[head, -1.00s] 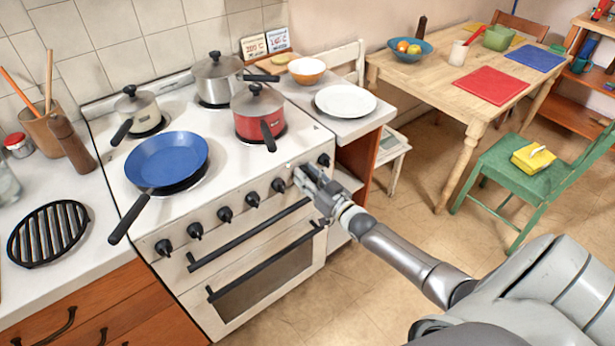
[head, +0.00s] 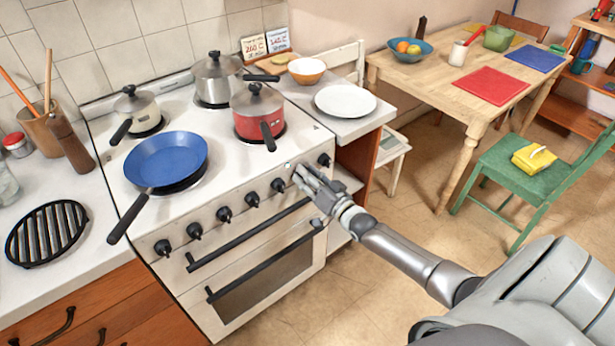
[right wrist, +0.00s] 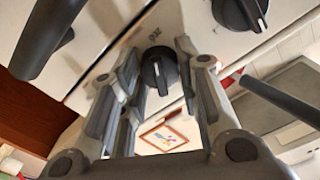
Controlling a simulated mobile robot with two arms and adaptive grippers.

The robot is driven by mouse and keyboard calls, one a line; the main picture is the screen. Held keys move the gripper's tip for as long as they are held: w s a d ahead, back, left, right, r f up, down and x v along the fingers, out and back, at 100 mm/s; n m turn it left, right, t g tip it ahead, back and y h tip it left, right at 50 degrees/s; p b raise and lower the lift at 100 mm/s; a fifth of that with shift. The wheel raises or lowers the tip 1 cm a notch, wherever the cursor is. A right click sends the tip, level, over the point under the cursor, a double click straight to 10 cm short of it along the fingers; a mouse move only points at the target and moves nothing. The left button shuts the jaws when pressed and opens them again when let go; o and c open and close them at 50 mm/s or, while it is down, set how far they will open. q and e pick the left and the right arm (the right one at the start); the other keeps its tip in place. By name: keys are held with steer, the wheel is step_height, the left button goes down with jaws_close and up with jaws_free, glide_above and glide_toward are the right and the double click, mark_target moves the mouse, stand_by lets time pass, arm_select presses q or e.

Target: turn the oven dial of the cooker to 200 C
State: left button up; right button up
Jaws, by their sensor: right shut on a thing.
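The white cooker (head: 247,167) has a row of black dials along its front panel. My right gripper (head: 300,174) is at the right part of this panel and hides the dial behind its fingers. In the right wrist view, the oven dial (right wrist: 159,70) sits between the two fingers of my right gripper (right wrist: 157,88), which is shut on it. The dial has a white pointer line; small print beside it is too blurred to read surely. Another dial (head: 324,160) is to the right of the gripper. My left gripper is not in view.
A blue frying pan (head: 167,158), a red pot (head: 259,117) and two metal pots stand on the hob. Two black handle bars (head: 250,233) cross the cooker front below the dials. The floor (head: 400,220) right of the cooker is clear.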

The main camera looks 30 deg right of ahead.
steer(key=shift+f, duration=0.15)
steer(key=o, duration=1.1)
steer(key=s, duration=0.8)
steer(key=s+d, duration=0.1)
steer(key=s, duration=0.3)
